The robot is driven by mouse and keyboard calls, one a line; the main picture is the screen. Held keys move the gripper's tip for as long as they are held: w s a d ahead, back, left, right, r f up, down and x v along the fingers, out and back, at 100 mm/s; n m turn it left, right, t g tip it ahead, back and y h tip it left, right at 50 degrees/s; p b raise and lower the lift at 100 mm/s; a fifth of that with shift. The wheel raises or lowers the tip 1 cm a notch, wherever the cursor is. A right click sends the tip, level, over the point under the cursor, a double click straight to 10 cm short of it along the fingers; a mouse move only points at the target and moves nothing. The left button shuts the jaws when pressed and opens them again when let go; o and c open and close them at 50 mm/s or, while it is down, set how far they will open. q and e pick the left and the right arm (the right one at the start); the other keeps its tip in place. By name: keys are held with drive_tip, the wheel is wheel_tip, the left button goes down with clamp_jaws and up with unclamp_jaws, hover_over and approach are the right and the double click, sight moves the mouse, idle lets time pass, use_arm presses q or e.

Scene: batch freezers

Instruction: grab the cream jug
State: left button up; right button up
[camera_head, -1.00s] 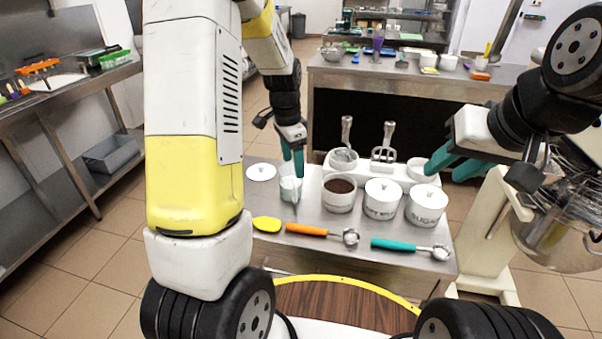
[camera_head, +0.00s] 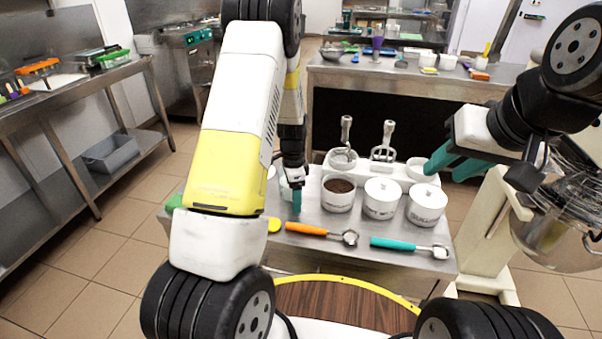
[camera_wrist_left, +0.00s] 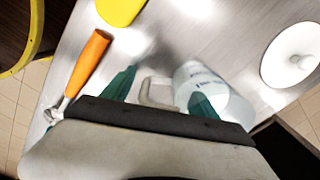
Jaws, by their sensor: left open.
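The cream jug (camera_wrist_left: 205,88) is a pale, see-through jug with white contents and lettering, and a handle (camera_wrist_left: 152,95). In the head view the jug (camera_head: 285,190) is mostly hidden behind my left arm, left of the brown-filled pot. My left gripper (camera_wrist_left: 160,92) is open, its teal fingers on either side of the handle. The right finger overlaps the jug's body; I cannot tell whether it touches. My left gripper also shows partly in the head view (camera_head: 297,200). My right gripper (camera_head: 445,172) is open and empty above the right side of the table.
Orange (camera_head: 305,229) and teal (camera_head: 392,243) scoops lie in front. A white lid (camera_wrist_left: 292,55) lies behind. A mixer (camera_head: 492,225) stands at right.

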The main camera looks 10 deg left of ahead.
use_arm(q)
clamp_jaws()
idle(0.3)
drive_tip(key=shift+r, duration=0.15)
drive_tip(key=shift+r, duration=1.7)
drive_tip(key=s+d, duration=0.2)
drive_tip(key=s, duration=0.2)
drive_tip(key=s+d+r, duration=0.1)
drive_tip(key=s+d, duration=0.2)
drive_tip(key=s, duration=0.2)
drive_tip(key=s+d, duration=0.3)
drive_tip(key=s, duration=0.1)
drive_tip(key=shift+s+d+r, duration=0.1)
drive_tip(key=shift+s+r, duration=0.05)
drive_tip(key=shift+s, duration=0.1)
drive_tip(key=shift+s, duration=0.1)
idle(1.9)
